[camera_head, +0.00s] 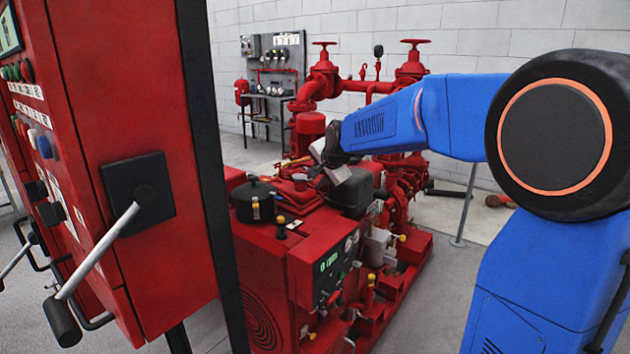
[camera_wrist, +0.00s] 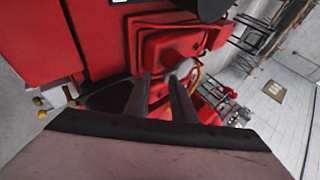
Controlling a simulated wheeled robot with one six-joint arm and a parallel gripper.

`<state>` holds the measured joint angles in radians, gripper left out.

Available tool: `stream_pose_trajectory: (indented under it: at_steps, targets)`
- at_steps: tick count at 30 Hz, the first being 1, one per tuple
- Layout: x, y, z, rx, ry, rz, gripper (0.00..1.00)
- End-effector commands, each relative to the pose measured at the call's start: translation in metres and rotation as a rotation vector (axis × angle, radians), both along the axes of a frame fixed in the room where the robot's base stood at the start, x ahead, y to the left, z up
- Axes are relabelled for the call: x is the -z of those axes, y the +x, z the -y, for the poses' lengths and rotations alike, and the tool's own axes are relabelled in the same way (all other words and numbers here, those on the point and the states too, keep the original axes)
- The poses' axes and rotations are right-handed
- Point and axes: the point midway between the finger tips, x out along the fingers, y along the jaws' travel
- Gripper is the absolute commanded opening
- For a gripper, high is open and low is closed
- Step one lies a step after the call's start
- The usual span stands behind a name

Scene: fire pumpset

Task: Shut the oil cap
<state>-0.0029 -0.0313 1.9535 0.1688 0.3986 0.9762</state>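The red pumpset (camera_head: 270,245) stands in the middle of the head view, and its red top (camera_wrist: 170,45) fills much of the wrist view. My gripper (camera_wrist: 160,78) is over this top. Its two dark fingers are apart, with red surface visible between them and nothing clearly held. A small pale grey rounded part (camera_wrist: 183,68) shows just beyond the right fingertip. I cannot tell whether it is the oil cap, or whether the fingers touch it. In the head view my gripper is small and partly hidden, so the cap cannot be picked out there.
A black round air-filter-like housing (camera_head: 254,202) sits on the near top of the pumpset, left of my gripper. A red control cabinet (camera_head: 120,170) with a lever stands close at left. Red pipes and valves (camera_head: 325,75) rise behind.

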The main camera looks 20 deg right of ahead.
Motion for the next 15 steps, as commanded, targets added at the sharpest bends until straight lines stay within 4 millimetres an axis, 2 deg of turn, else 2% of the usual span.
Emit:
stream_pose_trajectory:
  at_steps: [1, 15]
  targets:
    - [-0.01, -0.007, 0.001, 0.001, 0.0, 0.007, 0.23]
    - [-0.074, -0.074, 0.009, 0.003, 0.0, 0.016, 0.23]
